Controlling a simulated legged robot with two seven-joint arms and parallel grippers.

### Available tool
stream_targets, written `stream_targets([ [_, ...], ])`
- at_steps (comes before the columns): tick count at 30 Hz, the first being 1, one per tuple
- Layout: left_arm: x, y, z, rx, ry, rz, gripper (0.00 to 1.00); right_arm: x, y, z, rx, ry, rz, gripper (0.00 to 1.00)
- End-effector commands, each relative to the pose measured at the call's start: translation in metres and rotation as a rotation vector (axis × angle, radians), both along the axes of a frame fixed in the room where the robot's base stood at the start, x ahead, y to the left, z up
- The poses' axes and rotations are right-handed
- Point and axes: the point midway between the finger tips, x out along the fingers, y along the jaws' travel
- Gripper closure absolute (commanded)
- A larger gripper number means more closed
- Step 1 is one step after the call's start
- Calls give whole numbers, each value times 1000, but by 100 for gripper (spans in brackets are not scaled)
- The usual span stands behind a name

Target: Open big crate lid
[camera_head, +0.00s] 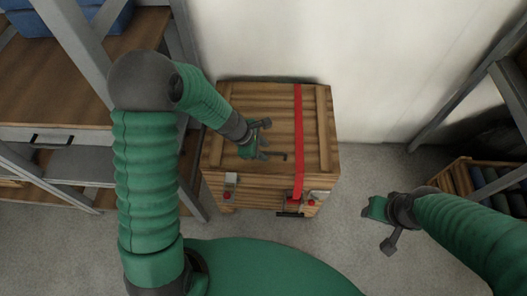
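The big wooden crate (262,192) stands against the wall in the middle of the view. Its plank lid (270,97) lies flat and closed on top. A red strap (298,130) runs over the lid and down the front. Latches with red parts sit on the front, one at the left (230,182) and others at the right (311,199). My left gripper (270,156) is over the lid near its front edge; I cannot tell if it touches. Its fingers look apart, with nothing between them. My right gripper (377,227) is over the floor right of the crate, its fingers apart and empty.
A metal-framed wooden shelf (85,70) with blue bins (32,22) stands at the left, close to the crate. At the right a metal rack (490,75) stands by a wooden crate of dark items (462,180). The floor (350,190) right of the big crate is clear.

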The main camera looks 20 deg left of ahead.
Motion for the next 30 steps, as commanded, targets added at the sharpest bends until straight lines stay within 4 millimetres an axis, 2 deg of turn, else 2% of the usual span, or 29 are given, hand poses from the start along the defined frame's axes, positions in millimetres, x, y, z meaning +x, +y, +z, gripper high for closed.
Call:
stream_targets([
  [6, 0, -4, 2, 4, 0, -3, 67, 0, 0, 1, 0, 0, 0, 55],
  [14, 0, -2, 1, 2, 0, -3, 100, 0, 0, 1, 0, 0, -1, 55],
  [30, -1, 3, -1, 8, 1, 4, 100, 0, 0, 0, 0, 0, -1, 55],
])
